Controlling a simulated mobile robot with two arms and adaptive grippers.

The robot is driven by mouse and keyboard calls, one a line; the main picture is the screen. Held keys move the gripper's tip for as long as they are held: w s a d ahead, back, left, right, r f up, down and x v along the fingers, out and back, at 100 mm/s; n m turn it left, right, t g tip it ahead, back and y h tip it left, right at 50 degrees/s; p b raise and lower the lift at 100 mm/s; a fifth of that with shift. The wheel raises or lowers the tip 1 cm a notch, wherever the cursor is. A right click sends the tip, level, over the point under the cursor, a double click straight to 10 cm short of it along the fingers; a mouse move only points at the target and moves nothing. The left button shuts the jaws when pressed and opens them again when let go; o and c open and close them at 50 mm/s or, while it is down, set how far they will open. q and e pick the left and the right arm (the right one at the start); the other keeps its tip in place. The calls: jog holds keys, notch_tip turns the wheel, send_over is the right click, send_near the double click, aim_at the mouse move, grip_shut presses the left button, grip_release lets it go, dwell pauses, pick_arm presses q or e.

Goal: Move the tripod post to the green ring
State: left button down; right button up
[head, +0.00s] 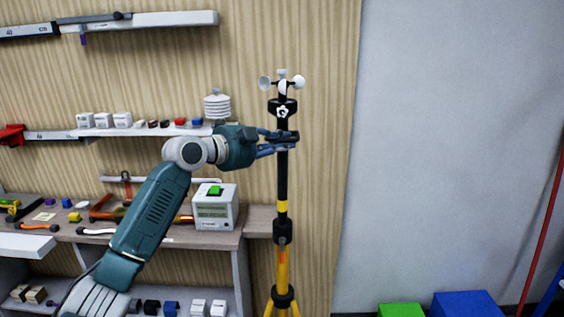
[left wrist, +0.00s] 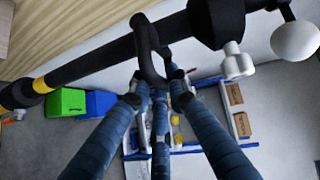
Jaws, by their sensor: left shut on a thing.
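The tripod post (head: 283,185) stands upright in the head view, a black pole with a yellow lower part and white wind cups on top. My left gripper (head: 284,140) is shut on the post's black upper section, just below the cup head. The green ring is not visible. My right gripper is out of view.
A workbench (head: 258,219) with tools and a white meter box (head: 214,208) stands left of the post. A shelf (head: 150,131) is on the wooden wall. A green bin (head: 400,310) and a blue bin (head: 466,305) are at lower right, against the grey wall.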

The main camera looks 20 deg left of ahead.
aim_at(278, 114)
pick_arm(q)
notch_tip(278, 114, up, 8)
jog(key=shift+a+p, duration=0.1)
jog(key=shift+p, duration=1.15)
jog(key=c, duration=1.8)
grip_release()
jog(key=shift+o, duration=0.8)
jog(key=shift+w+f, duration=0.1)
jog(key=shift+f, duration=0.1)
jog(key=shift+s, duration=0.35)
jog(key=v, duration=1.1)
jog(key=shift+s+a, duration=0.2)
jog(key=shift+f, duration=0.15)
